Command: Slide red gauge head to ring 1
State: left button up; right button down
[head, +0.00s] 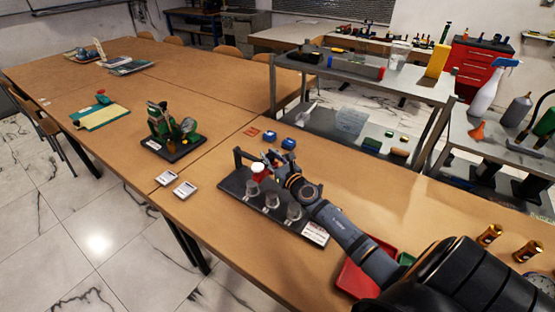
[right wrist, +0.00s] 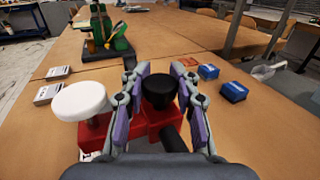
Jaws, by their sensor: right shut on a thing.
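The red gauge head (head: 259,177) has a round white top and sits at the left end of the dark rig (head: 232,186), above or just behind the leftmost clear cup (head: 252,188). Two more clear cups (head: 271,200) stand in the row. In the right wrist view the red gauge head (right wrist: 96,134) carries a white disc at left and a black knob (right wrist: 159,90). My right gripper (head: 275,158) is shut on the black knob, with a finger on each side. Ring numbers are not readable. My left gripper is not in view.
Two blue boxes (head: 288,144) and an orange-brown piece (head: 251,132) lie behind the rig. Two white cards (head: 184,189) lie left of it. A green device (head: 171,129) stands farther left. A red tray (head: 357,278) is under my right arm. A grey shelf (head: 355,72) stands behind.

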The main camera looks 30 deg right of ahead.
jog(key=w, duration=0.1)
jog(key=w+a, duration=0.1)
jog(key=w, duration=0.1)
jog(key=shift+a+f, duration=0.1)
jog(key=shift+a, duration=0.05)
jog(key=shift+s, duration=0.15)
jog(key=c, duration=1.3)
grip_release()
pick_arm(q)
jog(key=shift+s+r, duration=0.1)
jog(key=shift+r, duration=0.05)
pick_arm(e)
jog(key=shift+o, duration=0.2)
